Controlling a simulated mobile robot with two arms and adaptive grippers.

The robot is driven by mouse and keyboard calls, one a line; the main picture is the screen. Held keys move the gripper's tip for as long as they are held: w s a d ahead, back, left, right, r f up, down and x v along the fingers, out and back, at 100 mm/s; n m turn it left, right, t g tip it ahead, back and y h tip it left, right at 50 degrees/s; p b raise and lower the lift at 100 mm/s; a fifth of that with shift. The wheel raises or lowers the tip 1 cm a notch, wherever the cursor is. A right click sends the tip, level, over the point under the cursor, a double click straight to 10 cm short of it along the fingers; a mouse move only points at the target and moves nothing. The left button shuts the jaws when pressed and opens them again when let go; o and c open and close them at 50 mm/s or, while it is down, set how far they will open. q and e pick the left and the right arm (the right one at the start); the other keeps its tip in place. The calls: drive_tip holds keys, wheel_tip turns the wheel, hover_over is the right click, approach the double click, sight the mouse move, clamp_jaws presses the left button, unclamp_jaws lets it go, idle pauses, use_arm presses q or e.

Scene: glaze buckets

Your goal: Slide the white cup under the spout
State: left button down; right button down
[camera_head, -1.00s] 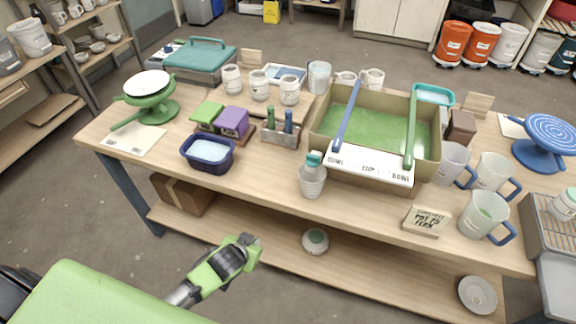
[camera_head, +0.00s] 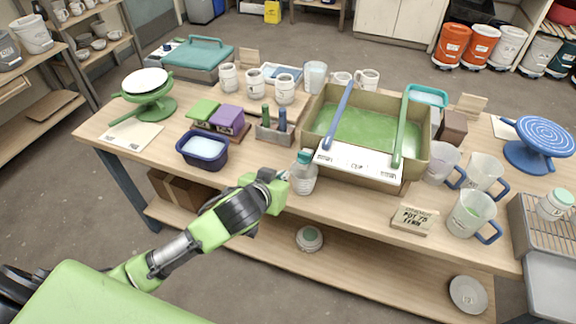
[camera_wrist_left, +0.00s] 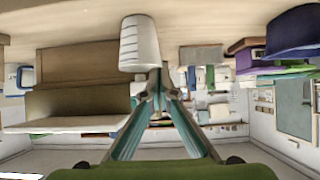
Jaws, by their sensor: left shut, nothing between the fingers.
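The white cup (camera_head: 303,183) stands near the front edge of the table, in front of the glaze basin. A small teal piece (camera_head: 305,157) shows at its top; I cannot tell whether it is in the cup or behind it. No spout can be clearly made out. My left gripper (camera_head: 284,181) is shut and empty, its tips close to the left side of the cup; contact is unclear. In the left wrist view, which looks upside down, the ribbed white cup (camera_wrist_left: 139,45) is just beyond the closed fingertips (camera_wrist_left: 154,76). My right gripper is not in view.
The basin (camera_head: 418,168) holds green glaze, with a blue and a green handle across it. A navy tub (camera_head: 203,160) and a tool caddy (camera_head: 272,134) stand left of the cup. A sign (camera_head: 415,219) and several mugs stand right.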

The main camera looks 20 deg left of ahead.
sight(303, 182)
use_arm(q)
drive_tip(key=x, duration=0.3)
drive_tip(key=p+x, duration=0.1)
drive_tip(key=shift+w+r, duration=0.3)
drive_tip(key=shift+w, duration=0.15)
drive_tip(key=shift+f, duration=0.1)
